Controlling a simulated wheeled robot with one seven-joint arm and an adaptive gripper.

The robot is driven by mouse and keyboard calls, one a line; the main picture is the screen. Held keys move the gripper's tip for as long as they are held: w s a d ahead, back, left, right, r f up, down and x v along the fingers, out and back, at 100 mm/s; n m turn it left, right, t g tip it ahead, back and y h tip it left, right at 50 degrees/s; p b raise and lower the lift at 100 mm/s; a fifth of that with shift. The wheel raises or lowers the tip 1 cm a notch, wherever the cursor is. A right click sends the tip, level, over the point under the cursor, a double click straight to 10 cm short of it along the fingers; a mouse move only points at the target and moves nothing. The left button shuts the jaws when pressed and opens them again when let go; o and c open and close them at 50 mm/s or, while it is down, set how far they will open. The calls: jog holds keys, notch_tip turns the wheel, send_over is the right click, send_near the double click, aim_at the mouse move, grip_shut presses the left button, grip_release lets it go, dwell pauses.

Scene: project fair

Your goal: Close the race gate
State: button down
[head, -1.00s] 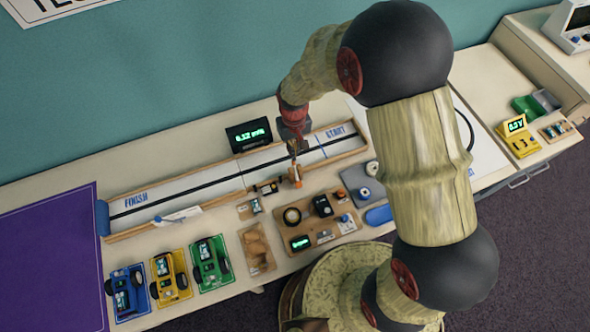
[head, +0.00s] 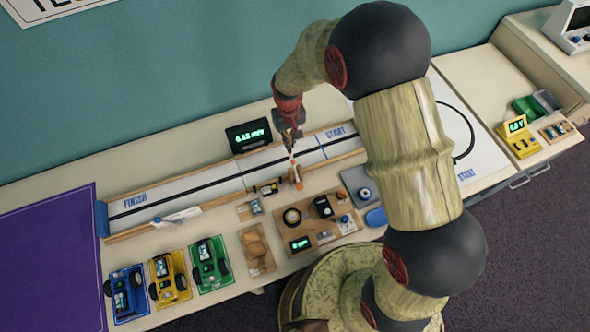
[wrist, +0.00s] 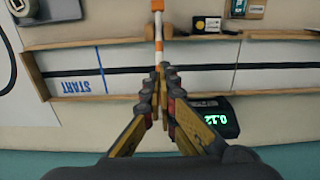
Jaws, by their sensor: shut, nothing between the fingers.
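The race gate (head: 295,176) is an orange-and-white striped bar at the near side wall of the track (head: 187,191), between the FINISH and START ends. In the wrist view the striped bar (wrist: 158,28) runs from the top edge past the wooden wall towards my fingertips. Its exact tilt is hard to judge. My gripper (head: 291,150) is over the track beside the bar's end, pointing down. In the wrist view my gripper (wrist: 161,75) is shut and empty, its tips near the bar's end; I cannot tell whether they touch.
A speed display (head: 248,135) stands behind the track, close to my gripper. A small black-and-yellow box (head: 266,188) sits left of the gate. A wooden board with parts (head: 322,237) lies in front. Three toy cars, the green one (head: 210,262) nearest, stand at left.

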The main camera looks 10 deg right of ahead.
jog(key=shift+w+a+f, duration=0.1)
jog(key=shift+w+a, duration=0.05)
jog(key=shift+w, duration=0.45)
jog(key=shift+w+a+f+b, duration=0.25)
jog(key=shift+w+f+b, duration=0.25)
jog(key=shift+w+f, duration=0.35)
jog(key=shift+w+a+f+b, duration=0.25)
jog(key=shift+w+f+b, duration=0.2)
jog(key=shift+w+f, duration=0.35)
jog(key=shift+w+r, duration=0.1)
jog(key=shift+r, duration=0.1)
jog(key=shift+f, duration=0.15)
jog(key=shift+w+f+b, duration=0.2)
jog(key=shift+f+b, duration=0.8)
jog(key=shift+f, duration=0.85)
jog(key=shift+r+p, duration=3.1)
jog(key=shift+r, duration=2)
